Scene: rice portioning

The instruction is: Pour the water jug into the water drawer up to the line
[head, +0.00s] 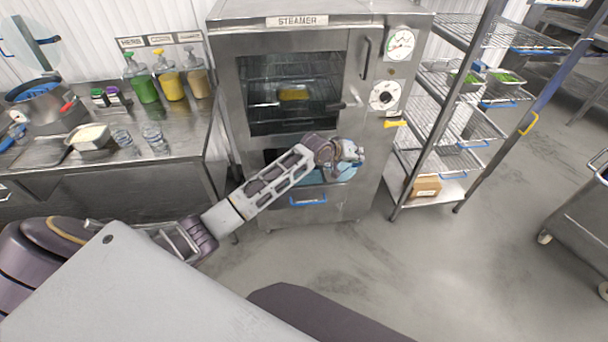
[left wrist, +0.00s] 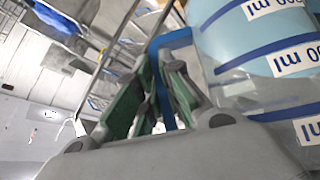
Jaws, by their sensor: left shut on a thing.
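The steamer (head: 226,100) stands ahead in the head view. Its water drawer (head: 345,199), low on the front with a blue handle (head: 308,201), is partly hidden behind my left arm. My left gripper (head: 352,153) is in front of the steamer, above the drawer front. It is shut on the blue handle of the water jug (head: 340,173), whose pale blue body shows just below the gripper. In the left wrist view, the clear jug (left wrist: 262,60) with blue bands and ml labels fills the right side, tilted in the picture. The water level in the drawer and its line are hidden. My right gripper is not in view.
A counter (head: 190,150) at left holds sauce pump bottles (head: 170,82), glasses (head: 153,137) and a rice container (head: 90,138). A wire rack (head: 450,130) with a cardboard box (head: 424,187) stands close on the right. A cart (head: 585,215) is far right. The floor between is clear.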

